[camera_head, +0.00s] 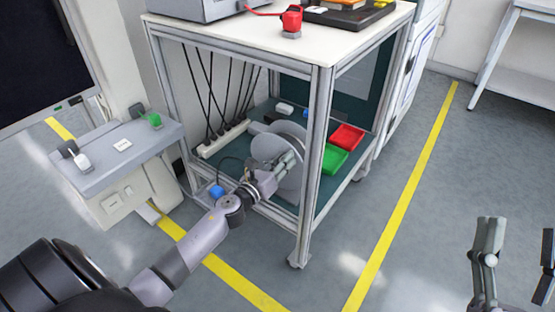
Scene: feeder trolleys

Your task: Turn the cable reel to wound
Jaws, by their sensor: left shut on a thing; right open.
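The cable reel (276,146) is a light grey disc on the lower shelf of the trolley (320,110). My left arm reaches in low past the front post. My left gripper (286,166) is at the reel's near face, its fingers closed on some part of the reel. The exact part held is hidden by the fingers and wrist. My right gripper (515,262) is at the lower right, open and empty, above the floor and away from the trolley.
Red (347,137) and green (334,160) bins sit right of the reel. Black cables (212,95) hang down to a white power strip (222,138) behind it. The trolley's front post (312,150) stands close right of my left gripper. Floor at right is clear.

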